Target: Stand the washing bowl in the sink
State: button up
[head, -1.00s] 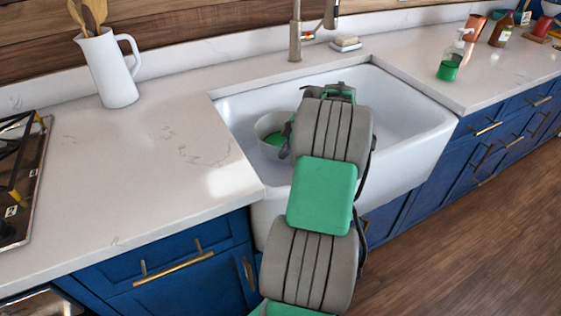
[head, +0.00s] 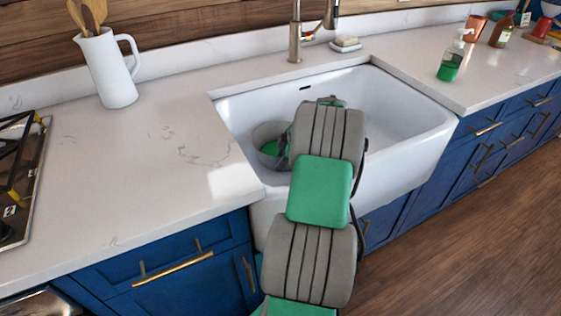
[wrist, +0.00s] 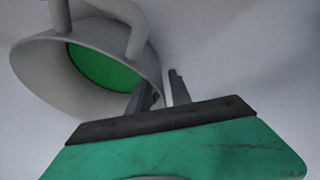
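The washing bowl (head: 265,132) is pale grey with a green inside, and it is within the white sink (head: 410,112) at the left side. The arm hides its right part in the head view. In the wrist view, the bowl (wrist: 37,70) fills the upper left and looks tilted. My gripper (wrist: 161,82) is at its right edge, fingers close together, with the bowl's wall seeming to lie between them. My arm hides the fingers in the head view. I cannot tell whether the bowl touches the sink floor.
A faucet (head: 295,35) rises behind the sink. A white jug (head: 107,72) with wooden spoons stands on the left counter, beside a hob (head: 18,190). A soap bottle (head: 451,62) stands on the right counter. The sink's right half is clear.

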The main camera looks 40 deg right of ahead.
jog(key=shift+r, duration=0.3)
jog(key=p+v, duration=0.1)
jog(key=v, duration=1)
jog(key=shift+s+r, duration=0.25)
jog(key=shift+r, duration=0.05)
jog(key=shift+d, duration=0.1)
